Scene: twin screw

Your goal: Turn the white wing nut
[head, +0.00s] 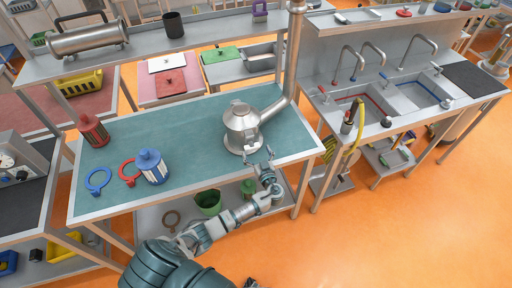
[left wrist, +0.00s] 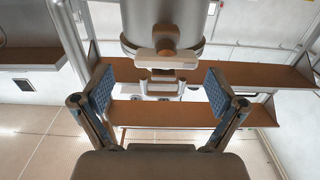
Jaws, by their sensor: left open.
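A silver metal vessel (head: 240,125) with a domed lid stands on the green-topped table, near its right end. In the left wrist view, the white wing nut (left wrist: 165,60) sits on the front of the vessel (left wrist: 165,18), beyond and slightly above the space between my fingers. In the head view the nut is too small to make out clearly. My left gripper (head: 260,157) is beside the front right of the vessel. In the left wrist view the left gripper (left wrist: 160,92) is open and empty, its blue-padded fingers wide apart. My right gripper is not in view.
A metal pipe (head: 292,60) rises behind the vessel. A blue-and-white canister (head: 152,168), a red lantern (head: 93,130) and two rings stand or lie on the table's left. The table's middle (head: 185,130) is clear. A sink counter (head: 400,95) stands to the right.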

